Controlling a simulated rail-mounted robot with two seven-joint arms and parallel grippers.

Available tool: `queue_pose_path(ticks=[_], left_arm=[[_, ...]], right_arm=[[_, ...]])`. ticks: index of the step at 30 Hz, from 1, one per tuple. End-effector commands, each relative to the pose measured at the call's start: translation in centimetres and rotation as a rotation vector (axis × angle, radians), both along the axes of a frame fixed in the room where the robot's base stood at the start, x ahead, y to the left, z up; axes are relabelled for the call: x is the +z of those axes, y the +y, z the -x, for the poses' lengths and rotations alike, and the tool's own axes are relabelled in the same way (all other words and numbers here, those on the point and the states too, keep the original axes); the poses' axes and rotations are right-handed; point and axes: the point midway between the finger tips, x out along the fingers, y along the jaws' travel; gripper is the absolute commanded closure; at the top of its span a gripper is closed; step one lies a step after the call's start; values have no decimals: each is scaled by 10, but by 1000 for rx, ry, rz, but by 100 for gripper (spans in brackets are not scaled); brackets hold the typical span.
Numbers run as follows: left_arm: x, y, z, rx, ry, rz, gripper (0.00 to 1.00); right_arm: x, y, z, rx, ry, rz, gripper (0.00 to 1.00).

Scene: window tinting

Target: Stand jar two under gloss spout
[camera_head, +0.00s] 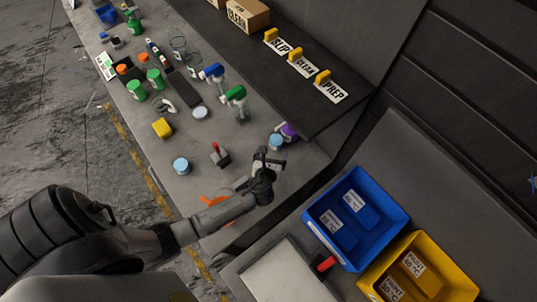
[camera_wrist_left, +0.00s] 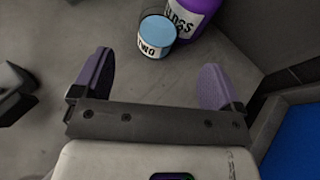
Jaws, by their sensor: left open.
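Jar two (camera_wrist_left: 154,38), with a light blue lid and a "TWO" label, stands upright on the bench. It also shows in the head view (camera_head: 275,142). A purple bottle (camera_wrist_left: 192,14) with a label ending in "SS" stands right beside it, and also shows in the head view (camera_head: 289,131). I cannot tell whether the two touch. The spout itself is not clear in either view. My left gripper (camera_head: 268,157) is open and empty, its purple fingers (camera_wrist_left: 158,82) spread wide just short of the jar. My right gripper is not in view.
Another blue-lidded jar (camera_head: 181,166) and a red-handled tool (camera_head: 219,155) stand left of my gripper. A green-topped bottle (camera_head: 235,95) stands further back. Blue (camera_head: 395,215) and yellow (camera_head: 463,270) bins lie right. A dark shelf edge runs behind the purple bottle.

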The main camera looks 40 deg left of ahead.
Motion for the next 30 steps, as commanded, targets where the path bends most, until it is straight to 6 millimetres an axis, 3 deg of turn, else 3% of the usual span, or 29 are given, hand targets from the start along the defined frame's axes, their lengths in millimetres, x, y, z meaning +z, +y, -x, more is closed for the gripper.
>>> queue_pose_path(ticks=[6,12,30], left_arm=[[13,-17,27,-1,-1,3,8],[19,-24,39,1,0,0,8],[21,-26,42,0,0,0,8]], right_arm=[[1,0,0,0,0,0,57],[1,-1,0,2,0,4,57],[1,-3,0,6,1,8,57]])
